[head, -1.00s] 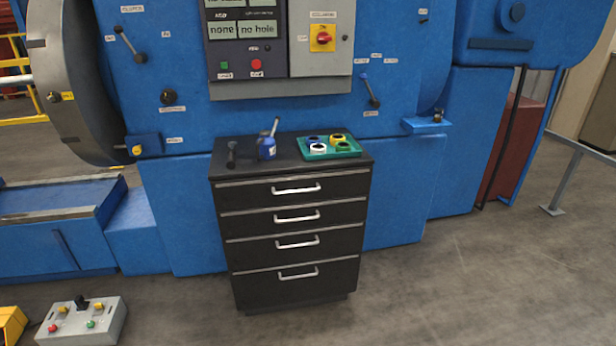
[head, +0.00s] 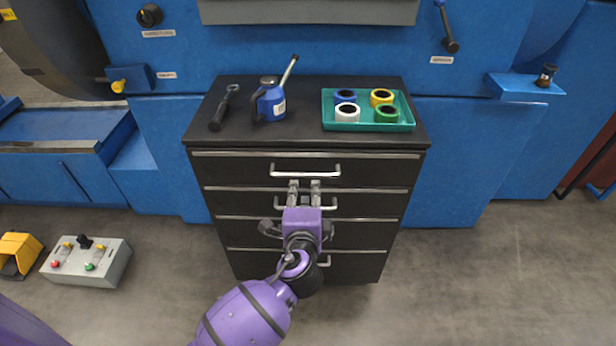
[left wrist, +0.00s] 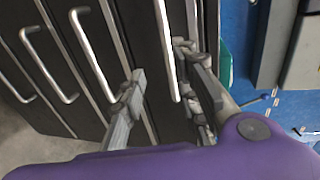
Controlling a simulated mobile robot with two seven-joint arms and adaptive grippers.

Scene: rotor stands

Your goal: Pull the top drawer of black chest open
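The black chest (head: 215,172) stands against the blue machine, with its several drawers shut. The top drawer (head: 235,168) has a silver bar handle (head: 305,172); this handle also shows in the left wrist view (left wrist: 166,50). My left gripper (head: 304,186) is open in front of the chest, its fingertips close to the top handle. In the left wrist view the handle lies between the two spread fingers (left wrist: 160,72), nearer the right one. I cannot tell whether they touch it. The gripper partly hides the second handle (head: 329,203). My right gripper is not in view.
On the chest top are a dark tool (head: 222,110), a blue oil can (head: 270,102) and a green tray (head: 370,126) with several tape rolls. A grey control box (head: 88,262) lies on the floor at left. Floor at right is clear.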

